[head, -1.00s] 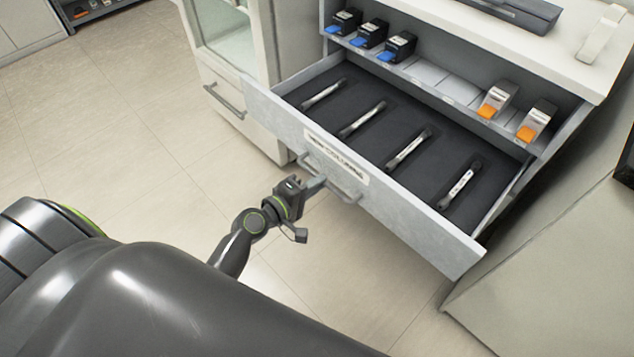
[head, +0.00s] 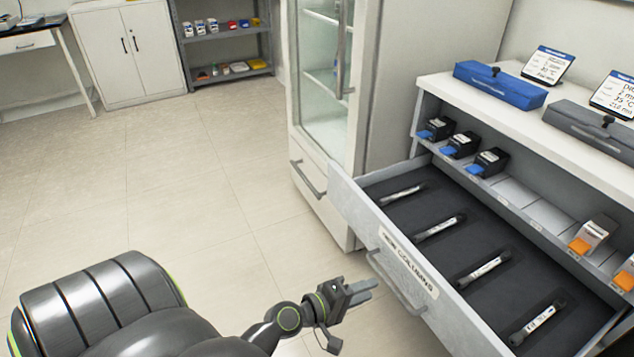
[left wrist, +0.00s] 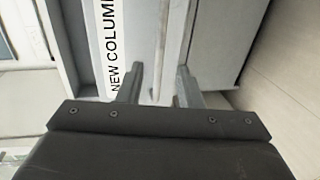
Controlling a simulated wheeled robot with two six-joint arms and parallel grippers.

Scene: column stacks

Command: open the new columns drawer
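The new columns drawer (head: 350,200) is pulled out from the cabinet, its dark liner holding several slim columns (head: 440,228) in a row. Its front carries a "NEW COLUMNS" label (head: 408,263) and a bar handle (head: 397,287). My left gripper (head: 372,288) is just in front of the handle, its fingers apart and seemingly clear of the bar. In the left wrist view, the open fingers (left wrist: 158,85) point at the drawer front; the handle bar (left wrist: 161,45) lies between their lines, with the label (left wrist: 112,50) beside it. My right gripper is not in view.
A glass-door cabinet (head: 325,100) stands left of the drawer. A shelf above the drawer holds black-and-blue cartridges (head: 462,145) and orange-tipped ones (head: 592,235). Blue (head: 500,85) and grey (head: 590,125) cases lie on top. The floor to the left is clear.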

